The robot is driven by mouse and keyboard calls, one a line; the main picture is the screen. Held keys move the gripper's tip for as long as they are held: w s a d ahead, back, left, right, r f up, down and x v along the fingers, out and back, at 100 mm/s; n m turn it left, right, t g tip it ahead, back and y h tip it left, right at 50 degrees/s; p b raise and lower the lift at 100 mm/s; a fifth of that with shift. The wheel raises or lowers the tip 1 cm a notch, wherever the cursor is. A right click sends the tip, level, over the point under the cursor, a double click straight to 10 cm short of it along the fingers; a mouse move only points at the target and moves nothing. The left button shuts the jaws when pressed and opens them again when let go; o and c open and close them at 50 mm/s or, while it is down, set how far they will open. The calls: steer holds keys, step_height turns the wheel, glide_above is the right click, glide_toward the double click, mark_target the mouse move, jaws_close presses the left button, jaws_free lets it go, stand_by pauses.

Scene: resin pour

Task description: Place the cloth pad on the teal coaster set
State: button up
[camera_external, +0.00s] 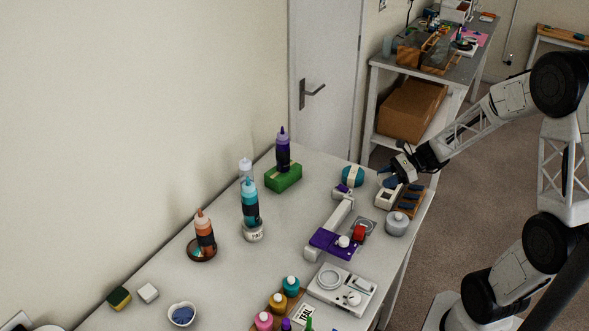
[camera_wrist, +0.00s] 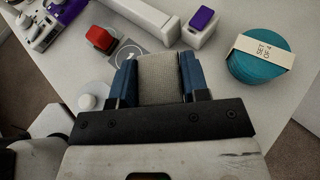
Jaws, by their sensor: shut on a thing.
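The teal coaster set (camera_external: 353,176) is a round stack with a pale paper band, lying near the table's back right edge. In the wrist view the coaster set (camera_wrist: 268,62) is at the upper right, apart from my gripper. My gripper (camera_wrist: 158,68) is shut on the cloth pad (camera_wrist: 158,80), a grey-beige woven piece held between the two blue fingers. In the external view my gripper (camera_external: 390,182) is above the table's right side, to the right of the coaster set. I cannot make out the pad clearly there.
A grey lidded jar (camera_external: 397,223) and a wooden rack (camera_external: 411,199) are near the right edge.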

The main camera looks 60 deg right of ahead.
steer(key=shift+w, duration=0.1)
glide_above(354, 172)
steer(key=shift+w+f, duration=0.1)
steer(key=shift+f, duration=0.65)
steer(key=shift+f, duration=0.1)
stand_by(0.4)
steer(key=shift+f, duration=1.65)
steer(key=shift+f, duration=0.15)
steer(key=o, duration=0.9)
